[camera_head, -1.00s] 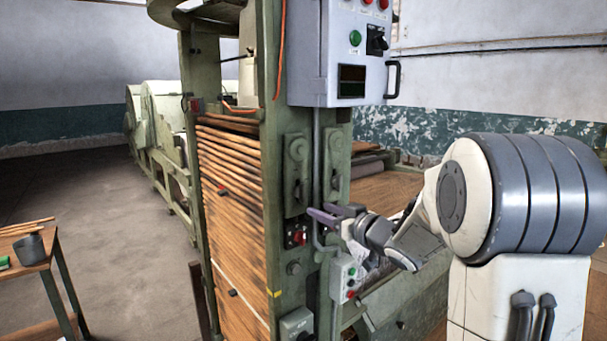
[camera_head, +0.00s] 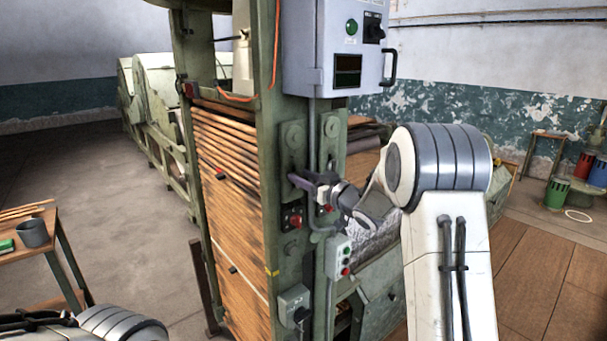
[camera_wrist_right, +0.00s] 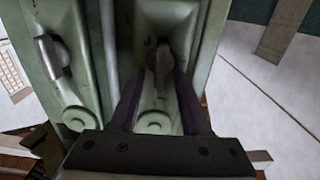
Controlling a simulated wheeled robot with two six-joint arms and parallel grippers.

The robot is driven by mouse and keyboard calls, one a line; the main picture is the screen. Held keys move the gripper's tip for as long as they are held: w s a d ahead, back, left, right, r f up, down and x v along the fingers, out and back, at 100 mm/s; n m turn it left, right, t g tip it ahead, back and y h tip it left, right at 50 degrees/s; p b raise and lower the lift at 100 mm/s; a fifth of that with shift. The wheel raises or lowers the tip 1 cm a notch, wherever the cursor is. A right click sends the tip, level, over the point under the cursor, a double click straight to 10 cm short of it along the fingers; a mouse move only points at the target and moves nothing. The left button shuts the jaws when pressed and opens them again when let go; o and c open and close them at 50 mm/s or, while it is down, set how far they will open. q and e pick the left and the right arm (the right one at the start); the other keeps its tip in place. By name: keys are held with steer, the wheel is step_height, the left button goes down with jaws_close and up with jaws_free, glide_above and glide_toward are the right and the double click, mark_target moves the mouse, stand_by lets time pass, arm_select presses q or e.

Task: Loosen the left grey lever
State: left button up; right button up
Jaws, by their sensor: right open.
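Two green plates, each with a round boss and a grey lever, sit on the machine's post. The left plate (camera_head: 293,142) and right plate (camera_head: 331,140) show in the head view. The wrist view looks turned over, so the left grey lever (camera_wrist_right: 162,65) appears on the right there, and the other lever (camera_wrist_right: 52,55) on the left. My right gripper (camera_head: 298,182) is at the left plate in the head view, hiding much of its lever. In the wrist view its open fingers (camera_wrist_right: 160,85) stand either side of the left lever; contact cannot be told. My left gripper is out of view.
A grey control box (camera_head: 333,50) hangs above the plates. A red button (camera_head: 295,221) and a small button box (camera_head: 340,258) sit just below. A side table (camera_head: 22,238) with a cup stands at left, with open floor between it and the machine.

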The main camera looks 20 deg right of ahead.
jaws_close()
steer(key=shift+f, duration=0.1)
steer(key=shift+s+a+f+n+b, duration=0.1)
steer(key=shift+a+f+n+b, duration=0.1)
steer(key=shift+n+b, duration=2.15)
steer(key=shift+s+a+f+n+b, duration=0.1)
steer(key=shift+a+n+b, duration=0.1)
steer(key=shift+n+b, duration=2.15)
steer(key=shift+a+f+n+b, duration=0.1)
steer(key=shift+a+n+b, duration=0.1)
steer(key=shift+n+b, duration=2.15)
steer(key=shift+m+b, duration=0.55)
steer(key=shift+b, duration=0.1)
